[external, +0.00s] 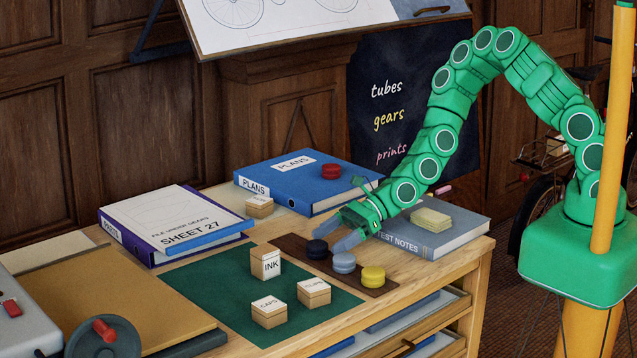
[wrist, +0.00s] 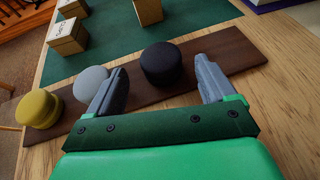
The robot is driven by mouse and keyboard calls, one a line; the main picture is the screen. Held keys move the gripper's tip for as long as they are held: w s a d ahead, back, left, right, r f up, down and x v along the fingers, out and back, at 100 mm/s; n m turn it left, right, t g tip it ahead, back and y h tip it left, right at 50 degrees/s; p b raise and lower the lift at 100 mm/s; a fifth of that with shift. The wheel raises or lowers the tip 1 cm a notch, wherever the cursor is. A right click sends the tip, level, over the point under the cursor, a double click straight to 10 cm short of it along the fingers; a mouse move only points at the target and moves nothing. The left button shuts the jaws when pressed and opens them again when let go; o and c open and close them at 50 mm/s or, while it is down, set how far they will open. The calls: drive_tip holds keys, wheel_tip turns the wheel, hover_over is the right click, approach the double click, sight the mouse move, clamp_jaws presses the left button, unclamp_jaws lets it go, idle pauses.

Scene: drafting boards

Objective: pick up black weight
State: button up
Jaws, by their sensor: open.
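The black weight (external: 317,250) is a dark, round, waisted puck standing upright on a brown wooden strip (external: 290,241). In the wrist view, the left finger of my gripper (wrist: 160,68) partly covers the grey-blue weight (wrist: 88,82). I cannot tell whether the finger touches it.
A yellow weight (external: 373,276) stands at the strip's near end. A red weight (external: 331,171) sits on the blue PLANS binder (external: 270,180). Several small labelled boxes, including INK (external: 265,263), stand on the green mat (external: 215,280). A grey TEST NOTES book (external: 455,233) lies to the right, under my arm.

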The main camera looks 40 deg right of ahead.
sight(322, 242)
drive_tip(key=shift+x, duration=1.5)
drive_tip(key=shift+w, duration=0.1)
drive_tip(key=shift+r, duration=0.1)
drive_tip(key=c, duration=1.5)
drive_tip(key=shift+c, duration=0.2)
drive_tip(key=shift+r, duration=0.1)
